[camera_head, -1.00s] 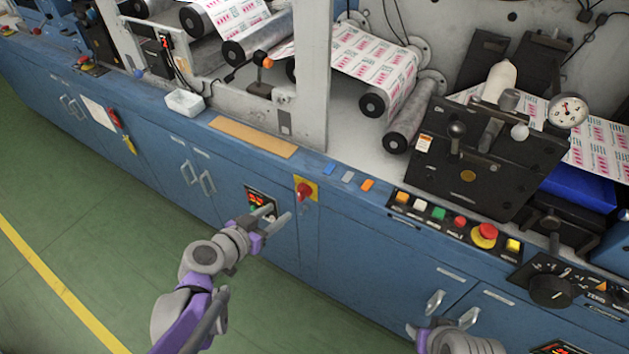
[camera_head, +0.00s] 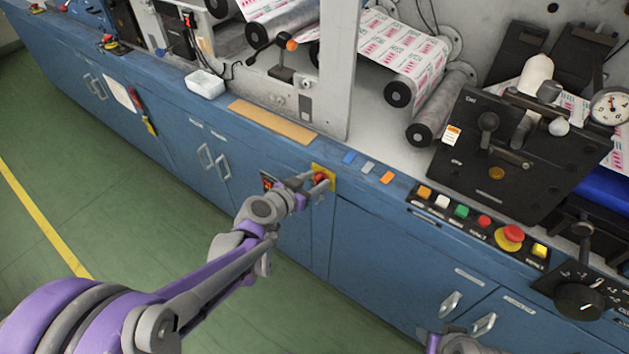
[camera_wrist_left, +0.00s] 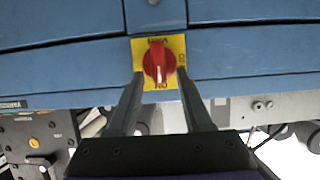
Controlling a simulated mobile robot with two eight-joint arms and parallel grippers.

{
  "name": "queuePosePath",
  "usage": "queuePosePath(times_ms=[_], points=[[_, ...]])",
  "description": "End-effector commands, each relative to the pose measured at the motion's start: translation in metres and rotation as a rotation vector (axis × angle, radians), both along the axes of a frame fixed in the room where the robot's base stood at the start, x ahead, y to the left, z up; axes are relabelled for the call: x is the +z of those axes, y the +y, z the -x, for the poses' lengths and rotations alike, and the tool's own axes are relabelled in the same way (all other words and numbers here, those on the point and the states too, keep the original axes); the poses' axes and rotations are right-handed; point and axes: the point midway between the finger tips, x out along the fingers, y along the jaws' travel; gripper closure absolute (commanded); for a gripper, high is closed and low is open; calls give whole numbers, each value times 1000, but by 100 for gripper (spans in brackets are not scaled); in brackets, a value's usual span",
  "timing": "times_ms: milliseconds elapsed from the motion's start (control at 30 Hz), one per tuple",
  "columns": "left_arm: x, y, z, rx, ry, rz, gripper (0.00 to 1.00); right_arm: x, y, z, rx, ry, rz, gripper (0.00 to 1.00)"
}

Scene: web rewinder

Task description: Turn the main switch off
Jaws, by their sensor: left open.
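The main switch is a red rotary knob (camera_wrist_left: 158,62) on a yellow plate (camera_wrist_left: 173,44) on the blue cabinet front. In the left wrist view the knob's pale pointer line runs roughly along the picture's vertical, toward the "ON" lettering. In the head view the knob (camera_head: 319,179) is partly covered by my left gripper (camera_head: 318,184). My left gripper is open, its two fingers (camera_wrist_left: 166,98) reaching toward the plate on either side of the knob's lower part. I cannot tell whether they touch it. Part of my right arm shows at the bottom; its fingers are not clear.
A red digital display (camera_head: 268,182) sits left of the switch, partly hidden by my arm. Coloured buttons and a red emergency stop (camera_head: 510,237) line the ledge at right. Cabinet handles (camera_head: 451,303) stick out below. The green floor (camera_head: 110,220) is clear.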

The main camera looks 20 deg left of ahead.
Motion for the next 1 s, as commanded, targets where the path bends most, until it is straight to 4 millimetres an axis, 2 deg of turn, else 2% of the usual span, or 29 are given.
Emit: queuePosePath(times_ms=[200,467,1000], points=[[0,0,0,0,0,0,52,0,0,0,0,0,0,50],[0,0,0,0,0,0,99,0,0,0,0,0,0,50],[1,2,0,0,17,47,100,1,0,0,0,0,0,50]])
